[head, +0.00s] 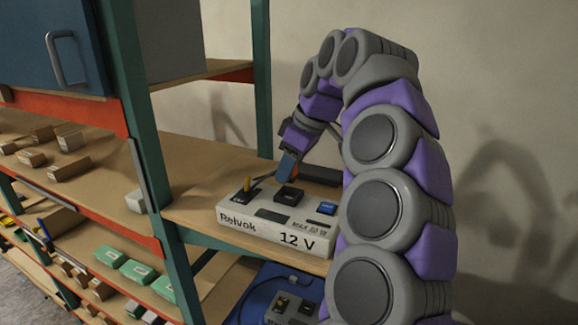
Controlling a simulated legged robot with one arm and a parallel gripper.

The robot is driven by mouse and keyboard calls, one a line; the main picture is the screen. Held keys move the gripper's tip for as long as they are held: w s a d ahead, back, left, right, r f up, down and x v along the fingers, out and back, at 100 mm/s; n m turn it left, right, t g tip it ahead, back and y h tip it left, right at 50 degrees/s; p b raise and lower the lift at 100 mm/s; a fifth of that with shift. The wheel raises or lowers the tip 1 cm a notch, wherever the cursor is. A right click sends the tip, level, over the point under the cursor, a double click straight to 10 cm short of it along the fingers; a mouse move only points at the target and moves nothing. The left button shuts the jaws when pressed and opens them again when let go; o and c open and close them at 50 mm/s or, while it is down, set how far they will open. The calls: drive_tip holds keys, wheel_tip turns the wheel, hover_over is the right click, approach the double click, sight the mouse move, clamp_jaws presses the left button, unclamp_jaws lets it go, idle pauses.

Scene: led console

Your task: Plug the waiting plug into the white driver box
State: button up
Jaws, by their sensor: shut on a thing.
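The white driver box (262,235), marked "Relvok" and "12 V", sits on the wooden shelf at centre. Its top has a raised black socket (289,195), a black part with a yellow upright piece (247,184) at left, and a blue part (327,208) at right. My gripper (289,158) is above the back of the box, pointing down and shut on a small blue-grey plug (287,166). The plug is just above the black socket in the picture; whether they touch cannot be told. A thin dark line, perhaps a cable, runs left from near the plug.
A dark bar (318,175) lies behind the box. A green post (150,150) stands left of it. Lower shelves hold green boxes (137,271) and brown blocks. A second device (293,305) sits on a blue surface below. Bare shelf shows left of the box.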

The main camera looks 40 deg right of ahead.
sight(289, 181)
drive_tip(key=shift+f+b, duration=0.95)
drive_tip(key=shift+f, duration=0.75)
idle(2.1)
